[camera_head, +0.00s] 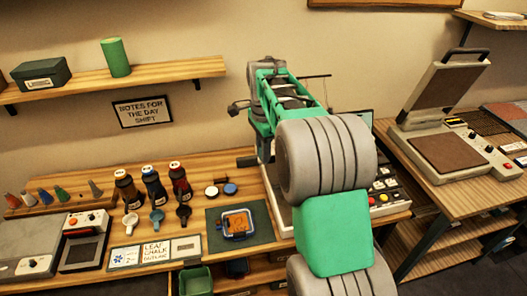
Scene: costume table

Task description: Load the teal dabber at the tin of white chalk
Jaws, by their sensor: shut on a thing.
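Several small cone-tipped dabbers stand in a row on a wooden rack at the far left, among them a greenish one (62,194) and a grey one (96,188). A gap shows between these two. I cannot pick out a teal dabber for sure. A small round tin with a white top (211,191) sits on the table, beside a blue-topped one (230,189). It may be the white chalk. My grey and green arm fills the middle and right of centre. My gripper cannot be made out, and whatever it may hold is hidden.
Three dark bottles (154,185) with scoops before them stand left of the tins. A dark mat (216,237) bears a blue-rimmed tray (236,223). Label cards (155,252) lie at the front edge. A heat press (450,150) stands right; a shelf (150,78) hangs above.

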